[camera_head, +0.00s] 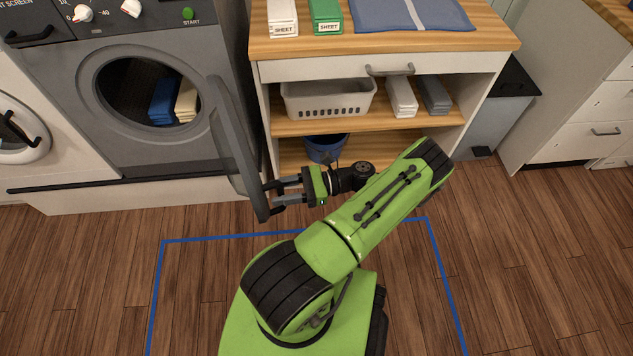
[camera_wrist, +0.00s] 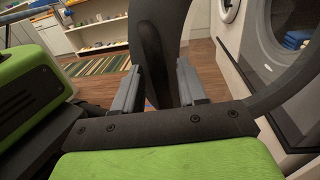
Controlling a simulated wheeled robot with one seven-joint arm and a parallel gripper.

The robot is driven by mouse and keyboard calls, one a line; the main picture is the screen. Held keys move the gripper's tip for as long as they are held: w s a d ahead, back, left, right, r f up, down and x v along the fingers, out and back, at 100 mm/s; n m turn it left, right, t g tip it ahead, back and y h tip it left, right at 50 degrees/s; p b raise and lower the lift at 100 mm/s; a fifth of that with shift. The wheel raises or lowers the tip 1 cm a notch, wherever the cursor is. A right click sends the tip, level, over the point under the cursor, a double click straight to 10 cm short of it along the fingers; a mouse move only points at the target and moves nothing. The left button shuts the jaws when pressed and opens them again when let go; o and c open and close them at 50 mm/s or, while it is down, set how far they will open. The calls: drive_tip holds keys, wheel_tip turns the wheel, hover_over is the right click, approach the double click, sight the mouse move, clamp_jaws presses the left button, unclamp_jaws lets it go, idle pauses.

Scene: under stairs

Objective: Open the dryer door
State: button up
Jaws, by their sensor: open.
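The grey dryer (camera_head: 150,60) stands at the left, and its round door (camera_head: 232,140) is swung wide open to the right, seen nearly edge-on. The round opening is uncovered and shows folded blue (camera_head: 163,101) and cream (camera_head: 187,101) cloths inside. My gripper (camera_head: 276,192) is beside the outer lower part of the door, to its right, with fingers pointing left. In the wrist view my gripper (camera_wrist: 158,85) has its fingers apart on either side of a dark curved piece (camera_wrist: 150,42), apparently the door's handle or rim. I cannot tell whether they touch it.
A wooden shelf unit (camera_head: 390,68) stands right of the door, holding a white basket (camera_head: 328,100) and, low down, a blue bucket (camera_head: 325,146) behind my gripper. A grey bin (camera_head: 492,120) stands farther right. The wooden floor inside the blue tape outline (camera_head: 205,238) is otherwise clear.

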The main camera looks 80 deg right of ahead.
drive_tip(key=v, duration=1.5)
drive_tip(key=shift+b, duration=0.45)
drive_tip(key=shift+s, duration=0.15)
